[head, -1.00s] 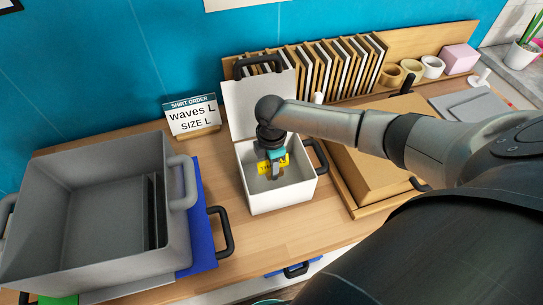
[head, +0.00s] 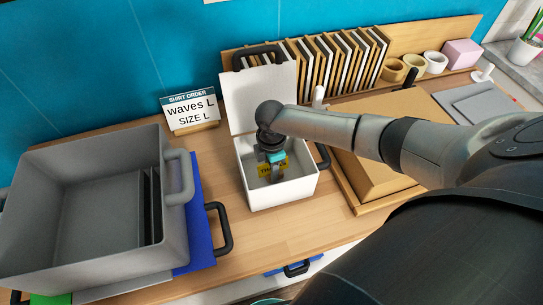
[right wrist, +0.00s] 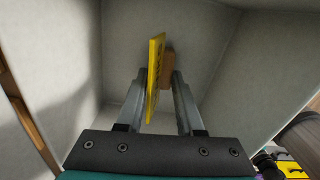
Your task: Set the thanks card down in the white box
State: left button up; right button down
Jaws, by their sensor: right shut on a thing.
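The thanks card (head: 265,171) is a small yellow card with dark lettering, held inside the white box (head: 283,195). My right gripper (head: 275,178) reaches down into the open box and is shut on the card. In the right wrist view the card (right wrist: 155,80) stands edge-on between the two fingers (right wrist: 160,95), with a brown block-like piece (right wrist: 169,71) against it. The box's grey-white walls surround them. Whether the card touches the box floor cannot be told. My left gripper does not show.
The box's lid (head: 258,98) stands open behind it. A large grey bin (head: 85,250) is at left, beside a shirt order sign (head: 192,112). A cardboard-coloured board (head: 385,160) lies right of the box. Bare wood (head: 290,235) shows in front.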

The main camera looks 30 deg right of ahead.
jog(key=shift+f, duration=0.15)
dwell(0.3)
grip_release()
dwell(0.6)
dwell(0.4)
jog(key=shift+r+p, duration=4.55)
jog(key=shift+p, duration=0.35)
